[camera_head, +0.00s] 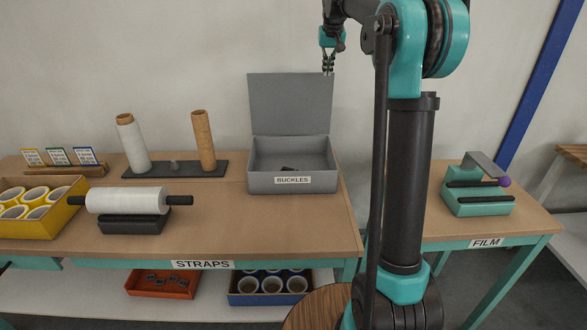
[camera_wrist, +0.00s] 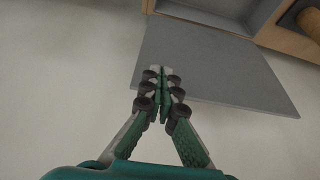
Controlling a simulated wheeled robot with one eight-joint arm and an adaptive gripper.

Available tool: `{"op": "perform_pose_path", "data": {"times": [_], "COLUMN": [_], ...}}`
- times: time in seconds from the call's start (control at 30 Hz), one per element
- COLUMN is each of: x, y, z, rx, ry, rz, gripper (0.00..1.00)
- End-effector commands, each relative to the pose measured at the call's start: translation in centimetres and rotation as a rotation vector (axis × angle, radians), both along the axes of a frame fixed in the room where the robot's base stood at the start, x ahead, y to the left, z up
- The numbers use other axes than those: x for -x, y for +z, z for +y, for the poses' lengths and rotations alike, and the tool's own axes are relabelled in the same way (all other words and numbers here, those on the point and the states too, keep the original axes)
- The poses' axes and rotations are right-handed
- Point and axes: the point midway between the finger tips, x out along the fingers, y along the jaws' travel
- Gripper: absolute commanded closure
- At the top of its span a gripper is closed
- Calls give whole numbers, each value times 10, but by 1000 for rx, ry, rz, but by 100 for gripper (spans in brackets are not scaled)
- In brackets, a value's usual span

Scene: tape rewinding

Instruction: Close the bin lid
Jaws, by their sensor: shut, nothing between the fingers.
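The grey bin (camera_head: 292,182) labelled BUCKLES stands on the right part of the straps table. Its lid (camera_head: 290,103) is open and stands upright at the back, and a few dark items show inside the bin. My gripper (camera_head: 328,70) is shut and empty, near the top right corner of the lid. In the wrist view my gripper (camera_wrist: 160,72) points toward the lid's flat grey panel (camera_wrist: 215,70), with the bin's rim (camera_wrist: 265,15) beyond it. I cannot tell whether the fingers touch the lid.
White and brown rolls (camera_head: 203,140) stand on a dark base left of the bin. A white roll on a cradle (camera_head: 127,200) and a yellow crate (camera_head: 75,190) lie farther left. A teal sealer (camera_head: 478,190) sits on the right table. The tabletop before the bin is clear.

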Motion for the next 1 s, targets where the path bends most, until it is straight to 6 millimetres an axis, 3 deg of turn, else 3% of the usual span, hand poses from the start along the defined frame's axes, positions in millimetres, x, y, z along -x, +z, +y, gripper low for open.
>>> {"op": "perform_pose_path", "data": {"times": [0.7, 1.0], "x": [11, 11], "y": [1, 24], "z": [0, 0], "rx": [0, 0], "ry": [0, 0], "rz": [0, 0], "gripper": [100, 100]}}
